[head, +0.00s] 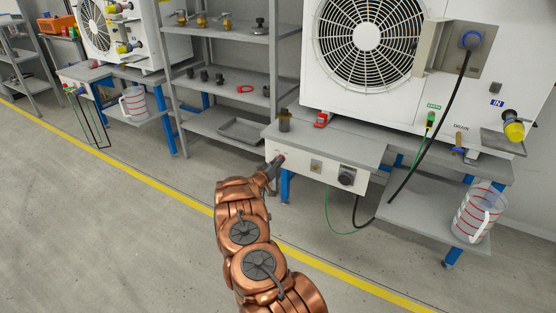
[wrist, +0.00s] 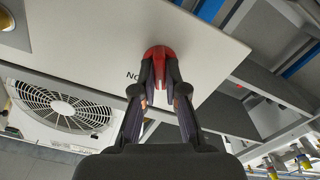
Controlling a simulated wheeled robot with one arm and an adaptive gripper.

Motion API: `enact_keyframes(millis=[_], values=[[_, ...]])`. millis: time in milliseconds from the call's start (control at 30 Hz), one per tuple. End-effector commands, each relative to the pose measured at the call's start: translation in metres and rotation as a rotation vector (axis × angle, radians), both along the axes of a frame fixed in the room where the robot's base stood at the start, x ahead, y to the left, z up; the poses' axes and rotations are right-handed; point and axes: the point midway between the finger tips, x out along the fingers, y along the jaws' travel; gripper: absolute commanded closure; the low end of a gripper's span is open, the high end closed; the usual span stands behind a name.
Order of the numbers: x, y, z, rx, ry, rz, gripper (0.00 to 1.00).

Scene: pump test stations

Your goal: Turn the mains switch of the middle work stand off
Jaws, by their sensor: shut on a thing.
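The mains switch is a red rotary knob on the left end of the white front panel (head: 331,174) of the near work stand. A little of the red knob (head: 281,158) shows past my gripper (head: 275,165) in the head view. In the wrist view my gripper (wrist: 159,82) is shut on the red switch (wrist: 158,52), one finger on each side of it. Black lettering that includes "ON", seen upside down, is printed on the panel (wrist: 110,42) beside the fingers. The fingers hide part of the knob and any other mark.
A large white fan unit (head: 390,60) stands on the near work stand. A black plug (head: 347,176) with hanging cables is on the panel's right. A measuring jug (head: 478,214) stands on the lower shelf. A grey shelf rack (head: 225,75) and another stand are to the left. The floor ahead is clear.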

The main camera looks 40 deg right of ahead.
Motion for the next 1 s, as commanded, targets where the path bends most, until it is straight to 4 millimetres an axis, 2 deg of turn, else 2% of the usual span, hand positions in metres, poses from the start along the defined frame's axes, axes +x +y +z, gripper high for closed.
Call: enact_keyframes(millis=[700, 733, 933, 1000], values=[[0.0018, 0.0007, 0.0007, -0.022, 0.068, 0.003, 1.00], [0.0018, 0.0008, 0.0008, -0.022, 0.068, 0.003, 0.86], [0.0012, 0.0004, 0.0004, -0.022, 0.068, 0.002, 0.65], [0.0011, 0.0002, 0.0004, -0.022, 0.068, 0.002, 0.64]])
